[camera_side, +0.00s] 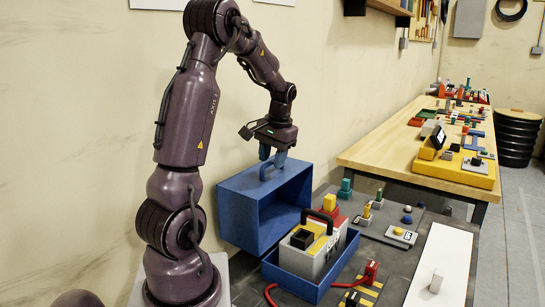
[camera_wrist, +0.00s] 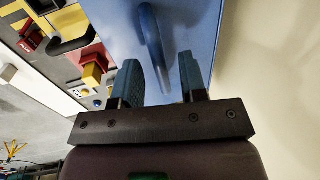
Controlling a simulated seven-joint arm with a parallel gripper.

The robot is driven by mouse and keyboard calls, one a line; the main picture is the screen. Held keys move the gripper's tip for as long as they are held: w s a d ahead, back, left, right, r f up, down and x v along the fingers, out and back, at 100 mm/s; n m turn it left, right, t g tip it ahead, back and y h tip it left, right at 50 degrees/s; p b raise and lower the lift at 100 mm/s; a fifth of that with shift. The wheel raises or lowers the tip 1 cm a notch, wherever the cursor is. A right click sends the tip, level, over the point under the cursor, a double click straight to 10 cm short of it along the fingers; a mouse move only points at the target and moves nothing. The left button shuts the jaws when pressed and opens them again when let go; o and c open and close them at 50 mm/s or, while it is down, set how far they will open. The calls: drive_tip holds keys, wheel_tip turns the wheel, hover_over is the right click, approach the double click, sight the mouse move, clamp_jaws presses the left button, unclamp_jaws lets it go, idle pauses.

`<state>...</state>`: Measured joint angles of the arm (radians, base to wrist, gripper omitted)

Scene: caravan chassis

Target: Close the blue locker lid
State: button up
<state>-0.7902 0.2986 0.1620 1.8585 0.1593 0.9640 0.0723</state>
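The blue locker lid (camera_side: 240,207) stands raised on edge, its hollow side facing right, behind the low blue locker base (camera_side: 305,287). A curved blue handle (camera_side: 267,170) sits on the lid's upper face; in the wrist view the handle (camera_wrist: 150,35) rises between my fingers. My gripper (camera_side: 273,157) is just above the lid with its fingers pointing down around the handle. In the wrist view my gripper (camera_wrist: 162,70) is open, with gaps between the fingers and the handle. The handle's lower end is partly hidden.
A grey and yellow case (camera_side: 315,250) with a black handle sits in the locker base. A red plug with a cable (camera_side: 370,272) lies to its right. Small coloured parts and a white panel (camera_side: 440,265) cover the dark deck. A wooden bench (camera_side: 390,150) stands behind.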

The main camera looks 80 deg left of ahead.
clamp_jaws()
